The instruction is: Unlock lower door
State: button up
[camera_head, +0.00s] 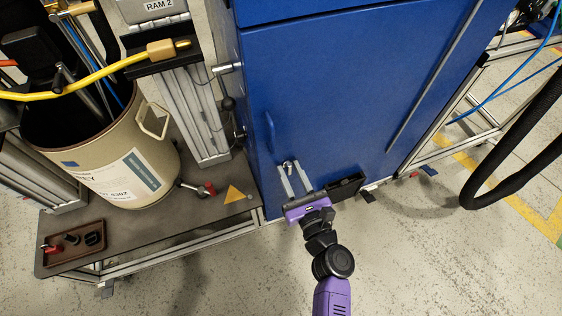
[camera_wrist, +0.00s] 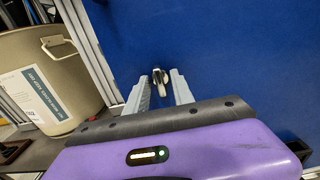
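The lower door (camera_head: 320,110) is a blue cabinet panel with a small blue handle (camera_head: 269,132) near its left edge; it looks closed. A small metal lock or key (camera_head: 288,165) sticks out low on the door. It also shows in the wrist view (camera_wrist: 158,78), just beyond and between my fingertips. My gripper (camera_head: 292,170) is open, its two grey fingers pointing at the door on either side of the lock. A gap shows between the fingers and the lock in the wrist view. Whether the fingertips touch the door I cannot tell.
A beige drum (camera_head: 125,160) with a yellow hose (camera_head: 90,82) stands on a low grey platform (camera_head: 170,215) at left. A brown tray (camera_head: 75,245) and a yellow triangle (camera_head: 234,194) lie on it. A black hose (camera_head: 500,180) hangs at right. The front floor is clear.

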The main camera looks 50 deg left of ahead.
grip_shut()
jog(key=m+p, duration=0.1)
jog(key=m, duration=0.2)
jog(key=shift+r+p, duration=0.1)
jog(key=shift+p, duration=0.3)
jog(key=shift+m, duration=0.6)
